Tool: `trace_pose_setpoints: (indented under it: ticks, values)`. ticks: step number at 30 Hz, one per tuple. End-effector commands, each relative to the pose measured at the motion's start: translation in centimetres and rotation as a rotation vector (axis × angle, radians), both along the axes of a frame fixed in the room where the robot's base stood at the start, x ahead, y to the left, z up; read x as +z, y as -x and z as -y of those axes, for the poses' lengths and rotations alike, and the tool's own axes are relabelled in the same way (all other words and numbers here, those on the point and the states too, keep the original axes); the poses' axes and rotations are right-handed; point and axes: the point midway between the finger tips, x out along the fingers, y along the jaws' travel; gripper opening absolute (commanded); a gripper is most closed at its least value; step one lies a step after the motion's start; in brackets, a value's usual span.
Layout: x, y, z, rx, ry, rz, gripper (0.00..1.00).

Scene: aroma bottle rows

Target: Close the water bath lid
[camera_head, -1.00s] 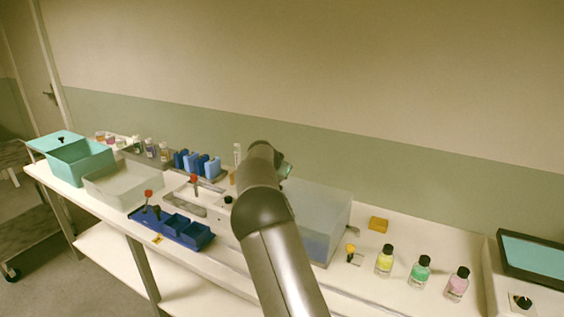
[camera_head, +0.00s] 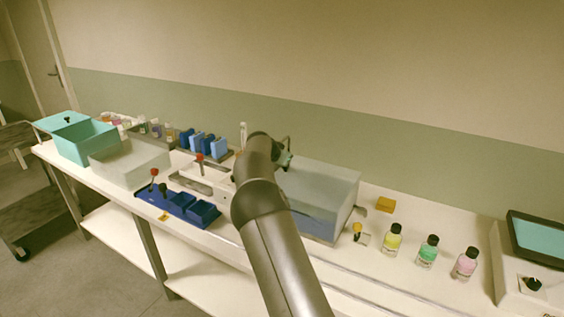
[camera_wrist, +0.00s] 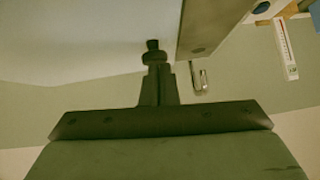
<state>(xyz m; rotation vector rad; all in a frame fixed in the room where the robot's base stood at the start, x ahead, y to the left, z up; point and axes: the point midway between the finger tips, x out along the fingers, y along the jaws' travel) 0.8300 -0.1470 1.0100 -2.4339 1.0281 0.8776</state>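The water bath (camera_head: 318,226) is a box with a blue-grey front, right of my arm on the bench. Its grey lid (camera_head: 322,184) lies over the top, close to flat; I cannot tell whether it is fully seated. My gripper (camera_head: 288,158) is mostly behind my arm, at the lid's back left corner. In the wrist view, its narrow dark finger shape (camera_wrist: 157,80) stands in the middle, with a small dark knob-like shape at its tip. Whether the fingers are apart or touch the lid does not show.
A thermometer-like strip (camera_wrist: 286,48) shows in the wrist view.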

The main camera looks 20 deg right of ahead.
Motion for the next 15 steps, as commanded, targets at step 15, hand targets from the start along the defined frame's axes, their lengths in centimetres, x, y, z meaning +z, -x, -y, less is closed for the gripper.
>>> trace_pose_setpoints:
  ticks: [15]
  values:
    - [5.2, 1.3, -1.6, 0.001, -0.003, 0.002, 0.00]
